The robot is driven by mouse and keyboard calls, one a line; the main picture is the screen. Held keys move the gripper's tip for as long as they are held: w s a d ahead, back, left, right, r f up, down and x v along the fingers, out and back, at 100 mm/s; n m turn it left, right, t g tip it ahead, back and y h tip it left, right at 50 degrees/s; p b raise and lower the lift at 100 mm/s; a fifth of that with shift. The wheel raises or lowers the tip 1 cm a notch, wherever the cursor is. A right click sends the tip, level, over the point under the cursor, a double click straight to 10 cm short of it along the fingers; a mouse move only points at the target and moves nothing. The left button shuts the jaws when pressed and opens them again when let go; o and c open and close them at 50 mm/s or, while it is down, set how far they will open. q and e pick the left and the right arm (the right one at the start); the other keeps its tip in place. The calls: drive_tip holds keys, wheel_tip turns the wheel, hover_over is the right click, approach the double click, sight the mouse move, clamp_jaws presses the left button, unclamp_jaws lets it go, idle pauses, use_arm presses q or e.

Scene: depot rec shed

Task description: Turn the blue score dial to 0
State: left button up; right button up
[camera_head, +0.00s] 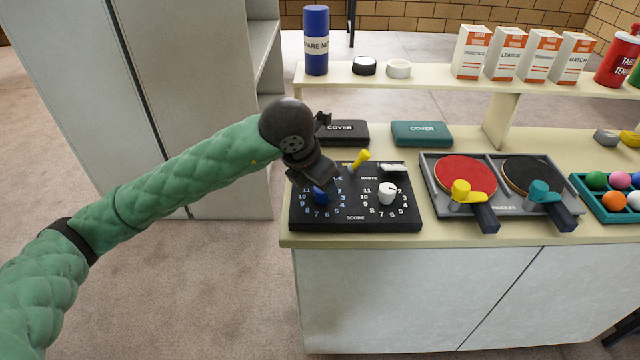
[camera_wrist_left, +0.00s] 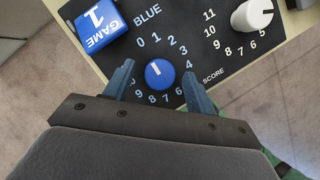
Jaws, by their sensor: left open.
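The blue score dial (camera_wrist_left: 159,74) is a round knob with a white pointer line, on the black scoreboard (camera_head: 355,222) under the word BLUE. In the left wrist view the line points up and slightly left, toward the 0 and 1 marks; I cannot tell exactly which. My left gripper (camera_wrist_left: 158,88) is open, one finger on each side of the dial with gaps between. In the head view the dial (camera_head: 321,196) shows just below my left gripper (camera_head: 318,187), which partly covers the board's left side. My right gripper is not in view.
A white dial (camera_head: 387,194) and a yellow-topped lever (camera_head: 360,159) stand on the board. A blue GAME 1 block (camera_wrist_left: 100,22) is near the blue dial. Paddles in a grey tray (camera_head: 440,208) lie to the right. A shelf (camera_head: 440,78) with a blue can (camera_head: 316,55) runs behind.

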use_arm(q)
drive_tip(key=v, duration=0.7)
drive_tip(key=shift+a+r, duration=0.15)
drive_tip(key=shift+r, duration=0.1)
